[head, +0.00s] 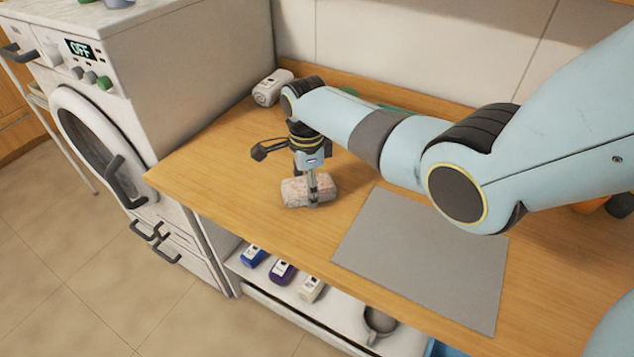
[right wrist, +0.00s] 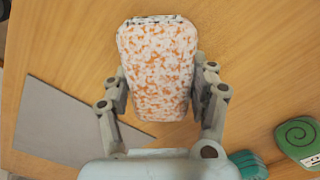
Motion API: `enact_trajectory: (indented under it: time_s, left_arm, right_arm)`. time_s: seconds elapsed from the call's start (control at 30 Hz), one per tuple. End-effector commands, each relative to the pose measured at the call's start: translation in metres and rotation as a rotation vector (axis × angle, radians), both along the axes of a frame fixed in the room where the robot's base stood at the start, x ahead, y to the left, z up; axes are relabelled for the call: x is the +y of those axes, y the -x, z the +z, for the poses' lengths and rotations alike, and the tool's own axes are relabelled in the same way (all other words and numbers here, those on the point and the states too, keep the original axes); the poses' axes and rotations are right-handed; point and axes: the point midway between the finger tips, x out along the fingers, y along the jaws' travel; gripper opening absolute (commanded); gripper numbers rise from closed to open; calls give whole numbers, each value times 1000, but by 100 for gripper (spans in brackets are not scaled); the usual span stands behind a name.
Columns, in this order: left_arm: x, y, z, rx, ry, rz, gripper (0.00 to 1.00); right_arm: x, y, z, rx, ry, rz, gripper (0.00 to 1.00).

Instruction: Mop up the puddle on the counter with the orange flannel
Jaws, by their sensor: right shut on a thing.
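The flannel (head: 294,192) is a thick, block-shaped piece with white and orange speckles. My right gripper (head: 313,188) points down over the left half of the wooden counter (head: 225,165) and is shut on it. In the right wrist view the flannel (right wrist: 158,65) sits between the two fingers. It is at or just above the counter top; I cannot tell whether it touches. I cannot make out a puddle on the visible wood; part of the counter is hidden behind my right arm. My left gripper is not in view.
A grey mat (head: 425,255) lies right of the flannel. Green items (right wrist: 300,140) stand on the counter. A white washing machine (head: 110,125) stands at left. Small bottles (head: 282,271) sit on the shelf below.

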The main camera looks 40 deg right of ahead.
Motion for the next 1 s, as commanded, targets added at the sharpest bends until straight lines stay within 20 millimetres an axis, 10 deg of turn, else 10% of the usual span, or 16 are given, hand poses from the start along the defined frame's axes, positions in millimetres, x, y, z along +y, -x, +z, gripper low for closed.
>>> enact_trajectory:
  time_s: [1.0]
  left_arm:
    - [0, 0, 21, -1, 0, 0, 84]
  right_arm:
    - [1, -3, 81, 1, 2, 0, 33]
